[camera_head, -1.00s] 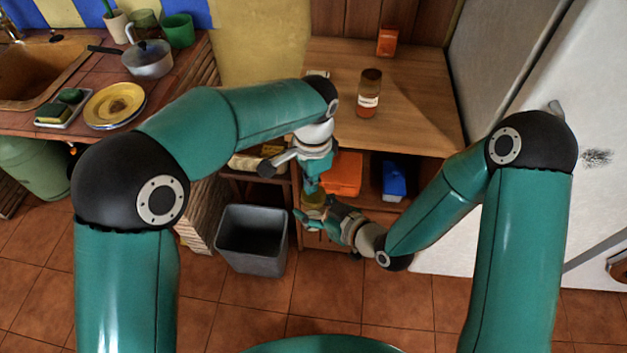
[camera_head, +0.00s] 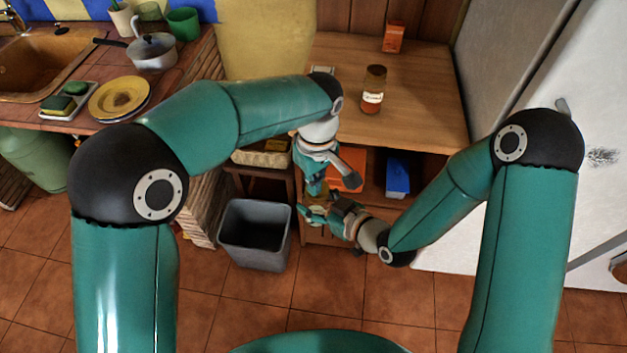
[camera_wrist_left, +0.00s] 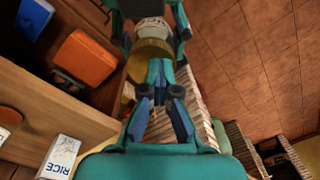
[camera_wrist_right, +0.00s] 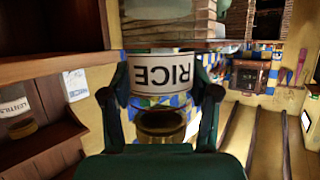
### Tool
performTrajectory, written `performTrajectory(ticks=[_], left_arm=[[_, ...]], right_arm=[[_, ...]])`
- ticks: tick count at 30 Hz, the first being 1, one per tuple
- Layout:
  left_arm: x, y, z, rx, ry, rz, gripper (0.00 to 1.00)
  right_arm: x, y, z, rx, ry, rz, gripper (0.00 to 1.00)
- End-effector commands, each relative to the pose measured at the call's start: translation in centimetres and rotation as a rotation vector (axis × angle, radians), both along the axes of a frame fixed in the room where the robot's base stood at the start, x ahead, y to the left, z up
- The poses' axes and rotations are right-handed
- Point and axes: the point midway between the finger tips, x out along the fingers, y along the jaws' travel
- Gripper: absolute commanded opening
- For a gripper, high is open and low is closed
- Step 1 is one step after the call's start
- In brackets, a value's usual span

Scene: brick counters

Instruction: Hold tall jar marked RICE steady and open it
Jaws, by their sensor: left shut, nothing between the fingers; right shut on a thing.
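The jar marked RICE (camera_wrist_right: 163,77) stands between the fingers of my right gripper (camera_wrist_right: 160,98) in the right wrist view, its white label upside down there. My right gripper (camera_head: 305,214) is shut on it in front of the wooden cabinet. In the left wrist view the jar's round tan top (camera_wrist_left: 152,50) shows below my right gripper, with part of the label behind it. My left gripper (camera_wrist_left: 158,72) is shut and empty close to this top; I cannot tell if they touch. My left gripper (camera_head: 312,192) is just above the right one in the head view, where the jar is hidden.
A labelled brown jar (camera_head: 373,90) and an orange box (camera_head: 394,38) stand on the wooden counter (camera_head: 430,105). A white box marked RICE (camera_wrist_left: 60,155) shows in the left wrist view. A blue box (camera_head: 397,174) is on the shelf below. A grey bin (camera_head: 255,235) stands left of my grippers.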

Motion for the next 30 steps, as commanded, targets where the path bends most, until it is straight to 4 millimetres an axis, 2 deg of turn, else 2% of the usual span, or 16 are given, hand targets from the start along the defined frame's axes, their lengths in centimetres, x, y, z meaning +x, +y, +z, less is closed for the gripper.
performTrajectory(ticks=[1, 6, 12, 26, 30], left_arm=[[-0.4, -0.3, -0.6, -0.002, 0.012, -0.004, 0.0], [-0.4, -0.3, -0.6, -0.002, 0.012, -0.006, 0.0], [-0.4, -0.3, -0.6, -0.001, 0.013, -0.006, 0.31], [-0.4, -0.1, -0.4, 0.003, 0.014, -0.006, 0.31], [-0.2, -0.1, 0.8, 0.001, 0.009, -0.005, 0.31]], right_arm=[[0.3, 0.4, 0.8, 0.007, -0.031, 0.01, 0.0], [0.3, 0.4, 0.8, 0.007, -0.031, 0.01, 0.0], [0.3, 0.4, 0.8, 0.007, -0.03, 0.009, 0.0], [0.4, 0.2, 0.7, 0.008, -0.025, 0.002, 0.0], [0.3, 0.1, 0.6, 0.008, -0.022, 0.001, 0.0]])
